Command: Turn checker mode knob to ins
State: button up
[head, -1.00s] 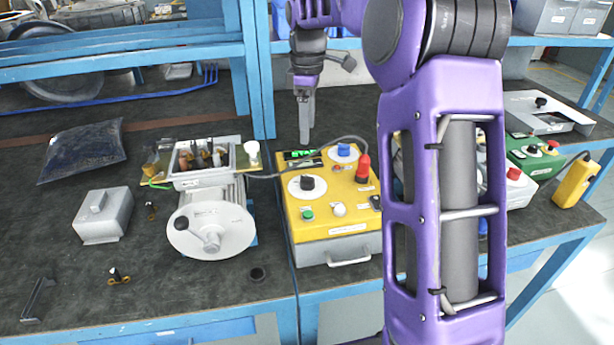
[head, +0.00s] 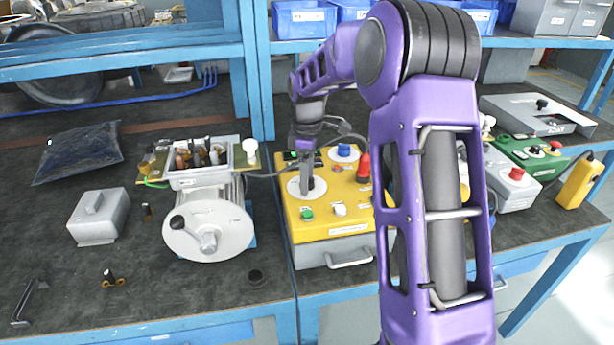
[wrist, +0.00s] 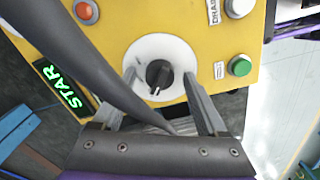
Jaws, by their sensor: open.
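The yellow checker box (head: 345,228) stands on the bench in the middle of the head view. In the wrist view its black mode knob (wrist: 159,74) sits on a round white dial (wrist: 147,49), with its pale pointer mark toward the bottom of the picture. My gripper (head: 307,190) is over this dial in the head view and mostly hides the knob there. In the wrist view my gripper (wrist: 159,78) is open, with one finger on each side of the knob. I cannot tell whether either finger touches it. The dial's position labels are not readable.
A green-lit display (wrist: 62,87) and an orange-red lamp (wrist: 85,11) are near the knob. A green button (wrist: 240,66) and a white button (wrist: 238,7) lie to the right. A thick dark cable crosses the wrist view. A motor (head: 207,230) stands left of the box.

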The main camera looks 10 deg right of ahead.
grip_shut()
dwell(0.3)
jog(key=shift+m, duration=0.3)
jog(key=m+p, duration=0.2)
jog(key=m, duration=0.2)
jog(key=shift+r, duration=0.1)
jog(key=shift+m+p, duration=0.9)
jog(key=shift+m, duration=1.7)
grip_release()
